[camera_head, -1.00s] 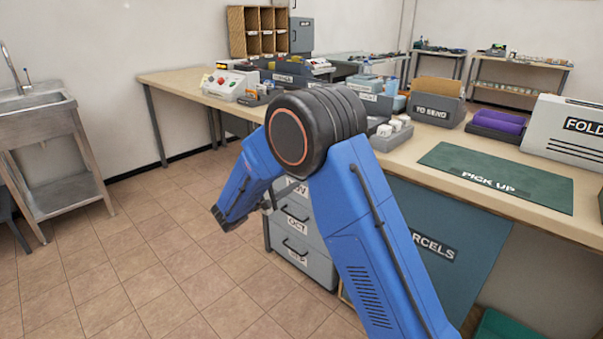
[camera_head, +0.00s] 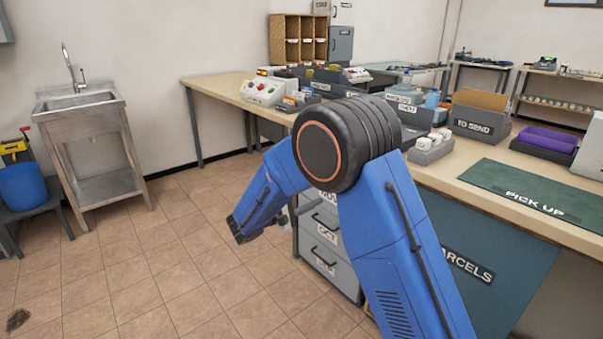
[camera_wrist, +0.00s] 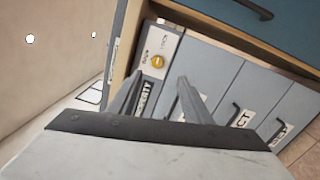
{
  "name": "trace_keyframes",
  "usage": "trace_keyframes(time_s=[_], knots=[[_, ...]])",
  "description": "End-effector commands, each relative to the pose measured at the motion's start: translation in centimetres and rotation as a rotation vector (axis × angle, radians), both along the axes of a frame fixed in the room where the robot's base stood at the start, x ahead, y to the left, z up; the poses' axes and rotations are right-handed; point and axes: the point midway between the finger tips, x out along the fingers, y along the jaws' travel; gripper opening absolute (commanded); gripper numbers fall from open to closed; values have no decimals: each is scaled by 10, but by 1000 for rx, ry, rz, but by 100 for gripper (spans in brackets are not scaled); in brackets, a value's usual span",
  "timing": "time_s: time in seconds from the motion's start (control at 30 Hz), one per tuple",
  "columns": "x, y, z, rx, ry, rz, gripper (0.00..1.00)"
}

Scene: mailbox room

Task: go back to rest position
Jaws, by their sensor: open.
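My gripper shows in the wrist view (camera_wrist: 160,100), its two grey fingers apart with nothing between them. Beyond the fingers is a grey drawer cabinet (camera_wrist: 215,70) with labelled fronts and a round yellow knob or lock (camera_wrist: 158,61) on a light panel. In the head view my blue arm is bent at a large black joint, its forearm hanging down to the left in front of the drawer cabinet (camera_head: 327,240). The fingers are mostly hidden there behind the wrist.
A long worktop (camera_head: 470,165) on the right holds a "TO SEND" box (camera_head: 478,122), a purple item (camera_head: 548,137) and a green "PICK UP" mat (camera_head: 530,190). A metal sink (camera_head: 85,105) and a blue bucket (camera_head: 22,185) stand left. The tiled floor (camera_head: 160,260) between is clear.

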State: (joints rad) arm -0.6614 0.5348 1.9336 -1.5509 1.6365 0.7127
Motion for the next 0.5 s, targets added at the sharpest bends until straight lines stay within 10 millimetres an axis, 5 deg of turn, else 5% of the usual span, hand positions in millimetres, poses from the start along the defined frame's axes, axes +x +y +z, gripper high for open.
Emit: trace_keyframes(time_s=[0.17, 0.5], knots=[[-24, -54, 21, 88, 53, -95, 45], [-104, -157, 47, 337, 179, -285, 45]])
